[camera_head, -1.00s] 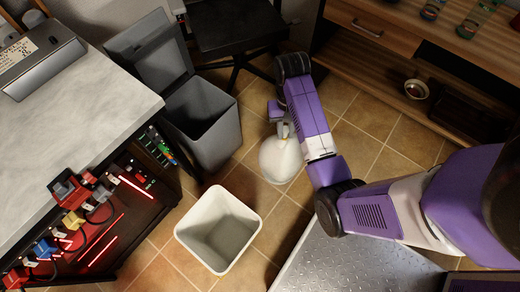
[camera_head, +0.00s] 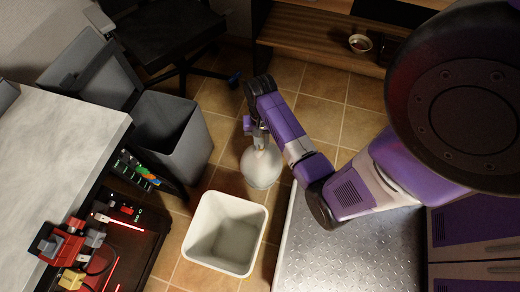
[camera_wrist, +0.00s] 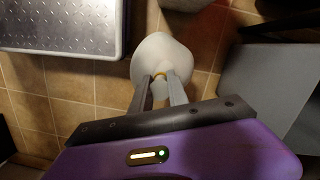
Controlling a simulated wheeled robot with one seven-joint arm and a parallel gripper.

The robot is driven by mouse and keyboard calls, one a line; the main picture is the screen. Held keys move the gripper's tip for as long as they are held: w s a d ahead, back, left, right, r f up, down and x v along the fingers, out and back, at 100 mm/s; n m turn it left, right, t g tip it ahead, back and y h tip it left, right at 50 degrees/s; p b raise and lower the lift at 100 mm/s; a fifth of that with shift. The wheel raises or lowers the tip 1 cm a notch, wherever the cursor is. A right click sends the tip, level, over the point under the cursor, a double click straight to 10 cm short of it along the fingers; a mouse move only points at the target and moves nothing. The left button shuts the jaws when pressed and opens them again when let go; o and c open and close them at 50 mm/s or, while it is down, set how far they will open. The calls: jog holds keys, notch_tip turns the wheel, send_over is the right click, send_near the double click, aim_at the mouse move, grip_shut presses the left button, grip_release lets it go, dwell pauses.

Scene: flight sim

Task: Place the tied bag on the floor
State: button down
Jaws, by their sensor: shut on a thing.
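The tied bag (camera_head: 261,168) is whitish and rounded, with a gathered neck. My gripper (camera_head: 260,143) is shut on that neck, and the bag hangs below it. The tiled floor (camera_head: 322,112) shows around the bag. I cannot tell whether the bag's underside touches the floor or is above it.
An empty white bin (camera_head: 203,228) stands close to the bag, below it in the head view. A grey bin (camera_head: 192,152) with its lid open stands to the left. A metal plate (camera_head: 340,250) lies at lower right. Bare tiles lie beyond the bag, towards the wooden shelf (camera_head: 310,42).

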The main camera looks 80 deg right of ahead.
aim_at(261, 162)
notch_tip(261, 162, down, 12)
jog(key=b, duration=0.4)
jog(key=shift+f, duration=0.1)
jog(key=shift+f, duration=0.15)
jog(key=c, duration=1.3)
grip_release()
